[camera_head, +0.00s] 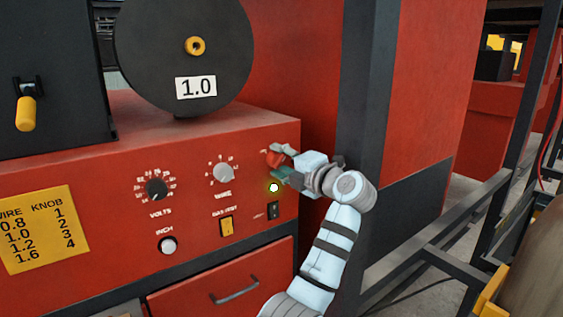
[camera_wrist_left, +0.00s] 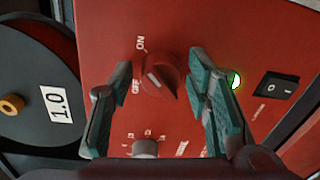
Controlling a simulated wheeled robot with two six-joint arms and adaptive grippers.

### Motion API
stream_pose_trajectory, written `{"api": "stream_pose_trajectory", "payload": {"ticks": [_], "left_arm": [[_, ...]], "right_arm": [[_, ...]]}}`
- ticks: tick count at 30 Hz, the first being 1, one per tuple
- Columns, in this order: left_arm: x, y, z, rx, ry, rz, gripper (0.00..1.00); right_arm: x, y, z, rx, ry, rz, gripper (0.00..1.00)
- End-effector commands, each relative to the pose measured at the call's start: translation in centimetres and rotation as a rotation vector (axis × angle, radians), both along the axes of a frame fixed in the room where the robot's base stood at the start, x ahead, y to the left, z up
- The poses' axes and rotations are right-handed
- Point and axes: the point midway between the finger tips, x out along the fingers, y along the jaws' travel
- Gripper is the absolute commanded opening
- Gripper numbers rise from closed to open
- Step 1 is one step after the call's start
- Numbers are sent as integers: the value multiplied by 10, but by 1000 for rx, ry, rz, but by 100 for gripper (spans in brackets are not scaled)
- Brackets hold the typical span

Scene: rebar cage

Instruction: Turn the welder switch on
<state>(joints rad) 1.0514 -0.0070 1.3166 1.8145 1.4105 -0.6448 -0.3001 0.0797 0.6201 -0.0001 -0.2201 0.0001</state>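The welder's red rotary switch (camera_head: 274,158) is at the upper right of the red front panel. In the left wrist view the switch (camera_wrist_left: 160,78) shows ON and OFF labels, and its white pointer line slants up and left, roughly between them. My left gripper (camera_head: 279,164) is at the switch. In the wrist view my left gripper (camera_wrist_left: 158,112) is open, its green-padded fingers on either side of the switch; the right finger looks nearer, and contact cannot be told. A green-white lamp (camera_head: 274,188) glows below, partly hidden by a finger in the wrist view. My right gripper is not in view.
A black rocker switch (camera_head: 273,210) and a yellow switch (camera_head: 227,226) sit lower on the panel, beside the volts knob (camera_head: 156,188) and grey knob (camera_head: 223,173). A black spool (camera_head: 183,55) stands on top. A dark post (camera_head: 368,90) rises right of the panel.

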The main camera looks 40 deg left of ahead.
Motion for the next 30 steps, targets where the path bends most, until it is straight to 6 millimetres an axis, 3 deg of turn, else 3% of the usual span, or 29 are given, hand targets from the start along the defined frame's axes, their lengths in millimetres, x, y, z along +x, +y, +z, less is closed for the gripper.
{"api": "stream_pose_trajectory", "payload": {"ticks": [11,14,24,30], "left_arm": [[-1,-5,-1,-2,-1,-1,52],[-5,-21,0,-4,0,-3,52],[-30,-104,5,-3,1,-3,52],[-34,-116,6,-1,0,1,52]], "right_arm": [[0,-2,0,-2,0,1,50],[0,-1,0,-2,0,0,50],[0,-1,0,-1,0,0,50],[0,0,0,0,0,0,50]]}}
